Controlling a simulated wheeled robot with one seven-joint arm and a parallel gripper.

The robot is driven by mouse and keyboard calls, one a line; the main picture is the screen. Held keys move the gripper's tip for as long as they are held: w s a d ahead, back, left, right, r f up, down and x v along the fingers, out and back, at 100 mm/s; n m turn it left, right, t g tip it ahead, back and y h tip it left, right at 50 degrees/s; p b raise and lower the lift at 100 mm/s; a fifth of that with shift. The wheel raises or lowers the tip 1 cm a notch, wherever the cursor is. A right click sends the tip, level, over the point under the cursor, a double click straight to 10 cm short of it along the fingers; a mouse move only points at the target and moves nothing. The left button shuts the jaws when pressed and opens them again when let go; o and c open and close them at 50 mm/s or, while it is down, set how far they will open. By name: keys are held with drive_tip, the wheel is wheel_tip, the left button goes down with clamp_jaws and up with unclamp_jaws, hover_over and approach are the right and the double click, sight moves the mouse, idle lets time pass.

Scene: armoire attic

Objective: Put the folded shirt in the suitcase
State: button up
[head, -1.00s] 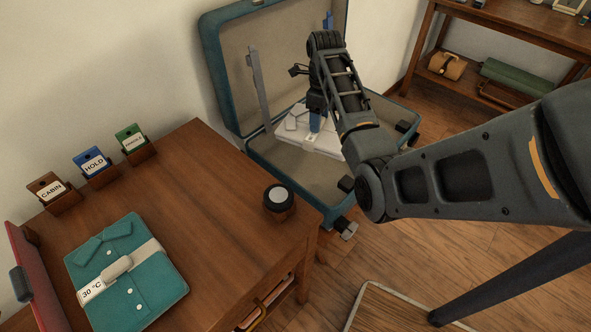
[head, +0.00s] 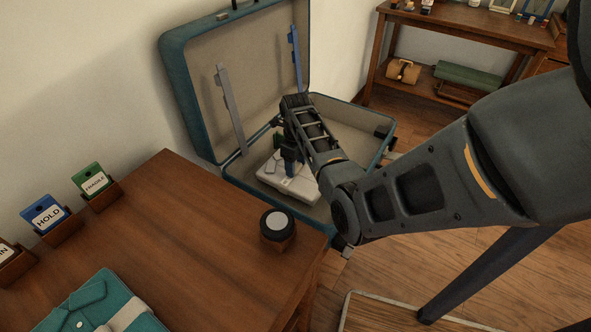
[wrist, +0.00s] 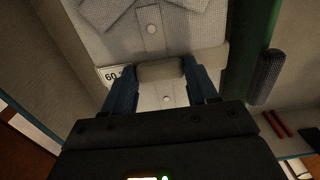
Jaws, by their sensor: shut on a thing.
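The open teal suitcase (head: 193,137) stands on the floor beyond the wooden table, its lid leaning back by the wall. My gripper (head: 290,168) is inside the suitcase. It is shut on the band of a folded white shirt (head: 302,188), and the wrist view shows the blue fingers on a beige roll across this white shirt (wrist: 150,30). A tag reading "60" shows beside the roll. Whether the shirt rests on the suitcase floor I cannot tell. A second folded shirt, teal with a pale band (head: 98,300), lies on the table, partly out of frame.
The table (head: 190,220) carries a round black-and-white object (head: 277,226) near its right edge. Card holders labelled HOLD (head: 46,216) and FRAGILE (head: 95,184) stand along its back. A shelf with luggage (head: 455,75) stands at the back right.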

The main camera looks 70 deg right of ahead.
sight(296, 167)
drive_tip(key=shift+f, duration=1.05)
drive_tip(key=shift+f, duration=0.15)
drive_tip(key=o, duration=1.5)
wheel_tip(296, 167, up, 12)
drive_tip(key=shift+r+p, duration=0.15)
drive_tip(key=shift+p, duration=0.75)
